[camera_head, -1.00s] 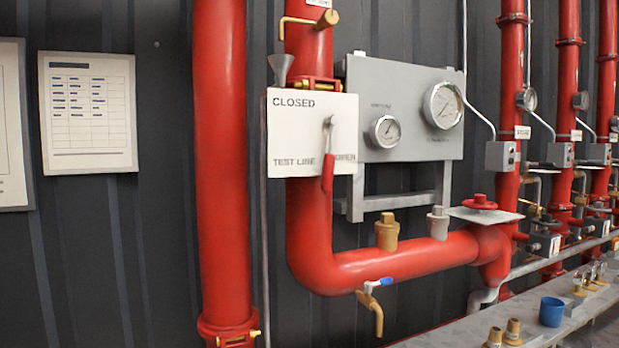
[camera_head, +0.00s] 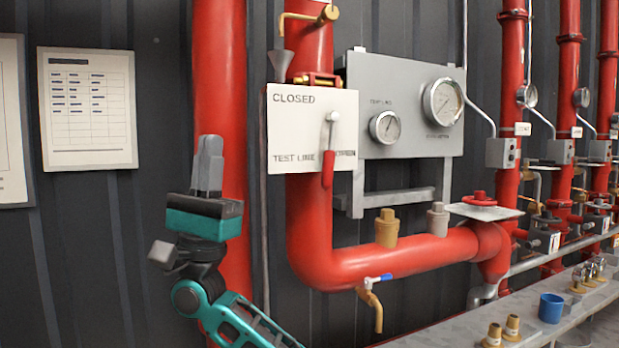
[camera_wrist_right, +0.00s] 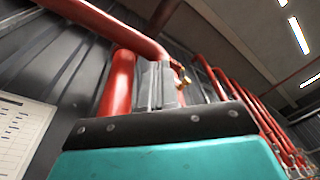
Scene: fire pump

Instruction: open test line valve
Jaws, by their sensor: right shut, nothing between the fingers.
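The test line valve's red-gripped lever (camera_head: 328,168) hangs down from its pivot on a white plate (camera_head: 290,130). The plate reads CLOSED at its upper left and TEST LINE and OPEN along its lower edge, where the lever covers part of the lettering. My right gripper (camera_head: 208,165) is shut and empty, fingers pointing up, in front of the tall red pipe. It is left of and apart from the lever. The right wrist view shows my teal gripper body (camera_wrist_right: 170,160) but not the lever. My left gripper is not in view.
A tall red pipe (camera_head: 220,80) stands behind my right gripper. A gauge panel (camera_head: 400,75) is right of the plate. A shelf with a blue cup (camera_head: 551,308) is at lower right.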

